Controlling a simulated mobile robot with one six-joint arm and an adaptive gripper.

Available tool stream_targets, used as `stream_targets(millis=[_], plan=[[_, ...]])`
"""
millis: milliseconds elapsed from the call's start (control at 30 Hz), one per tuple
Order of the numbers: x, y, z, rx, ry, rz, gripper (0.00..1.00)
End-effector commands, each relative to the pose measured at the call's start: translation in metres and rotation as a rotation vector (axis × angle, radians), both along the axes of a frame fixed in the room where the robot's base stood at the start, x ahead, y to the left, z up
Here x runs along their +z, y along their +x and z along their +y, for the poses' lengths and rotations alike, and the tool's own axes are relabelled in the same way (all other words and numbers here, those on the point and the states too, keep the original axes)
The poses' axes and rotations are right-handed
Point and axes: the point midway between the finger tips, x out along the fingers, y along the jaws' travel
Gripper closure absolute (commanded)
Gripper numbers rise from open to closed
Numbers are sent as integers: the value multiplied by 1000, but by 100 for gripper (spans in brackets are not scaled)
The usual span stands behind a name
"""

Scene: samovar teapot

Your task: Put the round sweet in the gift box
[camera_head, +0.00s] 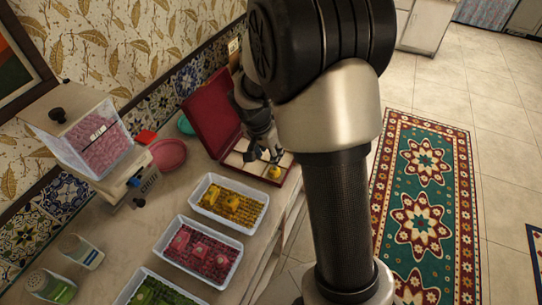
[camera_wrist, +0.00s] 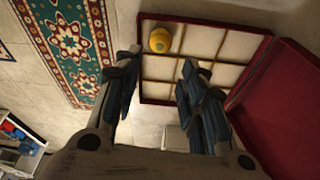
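The gift box is open, with a dark red lid (camera_head: 211,112) and a tray of pale compartments. In the wrist view its red rim (camera_wrist: 205,20) and dividers show. A round yellow sweet (camera_wrist: 160,40) sits in the corner compartment at the upper left of the box there; it also shows in the head view (camera_head: 274,172). My gripper (camera_head: 263,153) is over the box. In the wrist view its two fingers (camera_wrist: 159,60) are spread apart with nothing between them, and the sweet lies beyond the fingertips, apart from them. The other compartments in view look empty.
White trays hold yellow sweets (camera_head: 229,203), red sweets (camera_head: 200,252) and green sweets (camera_head: 160,295). A clear dispenser (camera_head: 92,140), a pink bowl (camera_head: 168,153) and two jars (camera_head: 50,287) stand on the counter. A patterned rug (camera_head: 425,210) lies on the floor.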

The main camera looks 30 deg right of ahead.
Motion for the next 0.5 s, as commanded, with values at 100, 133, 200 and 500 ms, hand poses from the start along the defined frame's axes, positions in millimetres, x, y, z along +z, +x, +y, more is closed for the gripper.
stream_targets(millis=[100,133,200,500], plan=[[11,-2,3,9,-1,-2,62],[16,-3,4,17,-1,-4,62],[32,-10,8,50,-4,-8,62],[142,-92,51,420,-24,-38,62]])
